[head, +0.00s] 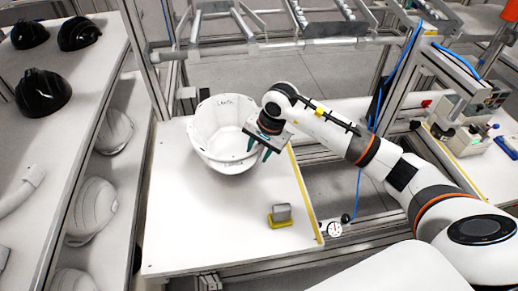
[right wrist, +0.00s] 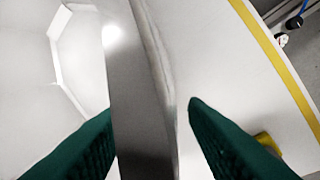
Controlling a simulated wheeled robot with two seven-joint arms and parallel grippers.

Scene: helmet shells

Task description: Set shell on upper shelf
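A white helmet shell (head: 212,145) sits open side up on the white worktable (head: 180,235). My right gripper (head: 259,150) is at the shell's right rim, with its green fingers pointing down. In the right wrist view the shell's wall (right wrist: 140,90) runs between the two fingers of the right gripper (right wrist: 150,108). The fingers are apart, and a gap shows between the wall and the right finger. The upper shelf (head: 75,115) at the left holds several black shells (head: 42,93). My left gripper is not in view.
White shells (head: 92,210) lie on the lower shelf at the left. A small grey and yellow block (head: 280,214) sits on the table near its yellow-edged right side. A metal frame (head: 250,45) stands behind the table.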

